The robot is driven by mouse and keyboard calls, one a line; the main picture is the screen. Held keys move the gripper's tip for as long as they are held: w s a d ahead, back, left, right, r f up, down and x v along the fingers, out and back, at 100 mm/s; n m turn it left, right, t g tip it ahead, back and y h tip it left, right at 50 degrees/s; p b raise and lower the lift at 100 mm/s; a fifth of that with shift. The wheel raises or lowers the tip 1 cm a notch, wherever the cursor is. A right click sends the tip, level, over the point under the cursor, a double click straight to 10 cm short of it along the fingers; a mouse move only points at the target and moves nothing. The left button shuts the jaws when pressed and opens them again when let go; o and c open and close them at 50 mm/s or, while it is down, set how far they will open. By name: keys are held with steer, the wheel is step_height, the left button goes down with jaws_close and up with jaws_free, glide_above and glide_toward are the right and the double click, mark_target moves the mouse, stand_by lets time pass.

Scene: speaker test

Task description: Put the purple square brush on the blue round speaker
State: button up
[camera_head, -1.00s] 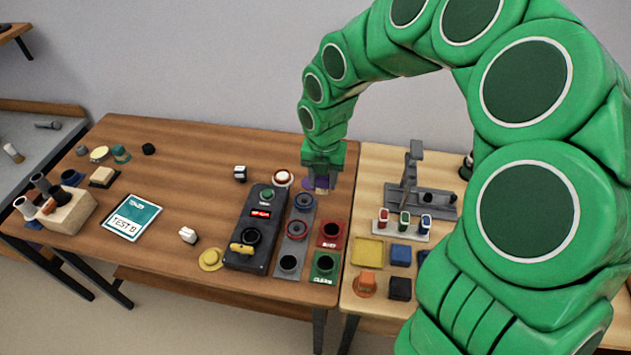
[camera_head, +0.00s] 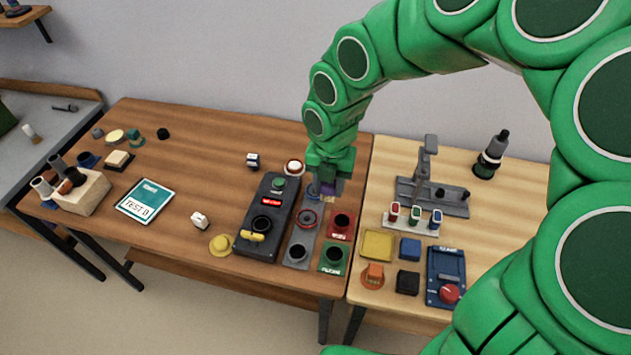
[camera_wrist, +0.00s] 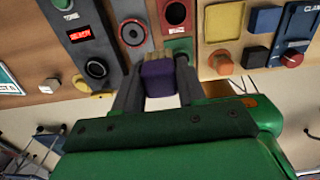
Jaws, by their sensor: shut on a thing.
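The purple square brush (camera_wrist: 158,80) is between my gripper's two dark fingers (camera_wrist: 158,90) in the wrist view, with its pale bristles pointing away from the palm. In the head view my gripper (camera_head: 328,180) is shut on the brush (camera_head: 328,187) above the far end of a grey strip. The blue round speaker (camera_head: 313,190) is on that strip, just left of the brush and partly hidden by my gripper. I cannot tell the height of the brush above it. I cannot make out the blue speaker in the wrist view.
Nearer on the grey strip are a red-ringed round part (camera_head: 307,220) and a black one (camera_head: 297,253). A black control box (camera_head: 263,222) stands left. Red (camera_head: 341,224) and green (camera_head: 333,257) square units sit right. A white round button (camera_head: 294,168) is close behind.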

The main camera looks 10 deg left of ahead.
steer(key=w+a+f, duration=0.1)
steer(key=w+f, duration=0.1)
steer(key=w, duration=0.1)
steer(key=w+a+f, duration=0.2)
steer(key=w+f, duration=0.1)
steer(key=w+a+f, duration=0.2)
steer(key=w+f, duration=0.1)
steer(key=shift+w+a, duration=0.1)
steer(key=shift+w, duration=0.25)
steer(key=shift+w+a+f, duration=0.15)
steer(key=shift+w+f, duration=0.1)
steer(key=shift+f, duration=1.7)
steer(key=shift+f, duration=0.15)
steer(key=o, duration=1.1)
steer(key=shift+c, duration=0.2)
step_height(320, 180, up, 12)
steer(key=shift+r, duration=0.2)
